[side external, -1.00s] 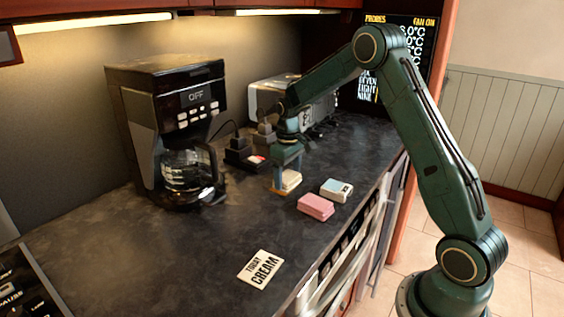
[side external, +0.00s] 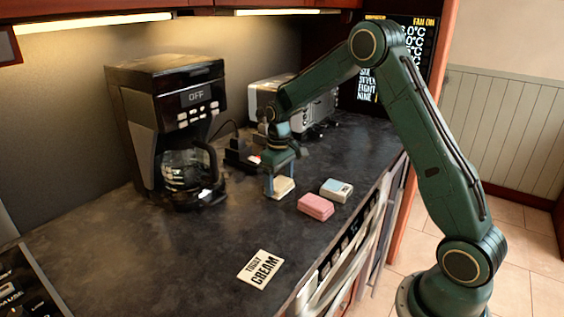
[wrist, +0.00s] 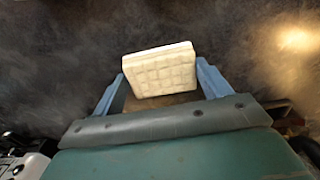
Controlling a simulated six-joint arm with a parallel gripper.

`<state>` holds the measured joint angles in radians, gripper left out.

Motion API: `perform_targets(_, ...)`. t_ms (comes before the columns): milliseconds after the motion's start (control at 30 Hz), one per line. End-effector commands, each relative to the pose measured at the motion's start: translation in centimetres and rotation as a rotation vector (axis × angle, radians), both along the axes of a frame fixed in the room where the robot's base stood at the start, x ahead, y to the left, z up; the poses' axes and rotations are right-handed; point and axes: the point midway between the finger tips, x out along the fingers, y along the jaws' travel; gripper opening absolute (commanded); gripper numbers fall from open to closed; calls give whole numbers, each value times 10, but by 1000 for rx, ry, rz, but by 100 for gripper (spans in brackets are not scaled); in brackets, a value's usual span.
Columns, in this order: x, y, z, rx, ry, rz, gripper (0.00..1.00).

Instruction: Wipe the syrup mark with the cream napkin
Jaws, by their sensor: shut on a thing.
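The cream napkin (side external: 284,188) is a small, thick folded pad at the middle of the dark counter. My gripper (side external: 280,182) points down and is shut on it, with one blue finger on each side. In the wrist view the napkin (wrist: 160,70) shows its quilted face, slightly tilted between the fingertips of my gripper (wrist: 160,78). It is at or just above the counter; I cannot tell whether it touches. I cannot make out the syrup mark clearly in either view. A brownish patch shows below the napkin in the wrist view, but I cannot tell what it is.
A pink pad (side external: 316,206) and a pale blue-and-white pad (side external: 337,190) lie to the right of the gripper. A card reading "TODAY CREAM" (side external: 261,269) lies nearer the front. A coffee maker (side external: 165,125) stands left. A silver appliance (side external: 262,98) stands behind.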

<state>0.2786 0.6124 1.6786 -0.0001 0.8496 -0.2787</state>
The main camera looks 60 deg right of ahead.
Motion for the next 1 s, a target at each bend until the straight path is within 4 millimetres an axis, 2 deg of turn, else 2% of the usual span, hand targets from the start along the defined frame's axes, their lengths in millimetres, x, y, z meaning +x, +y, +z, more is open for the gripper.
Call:
perform_targets(100,-1,13,-1,2,4,6,52)
perform_targets(200,-1,16,1,2,3,2,52)
perform_targets(300,0,15,25,0,-3,2,52)
perform_targets(1000,0,15,81,0,0,1,52)
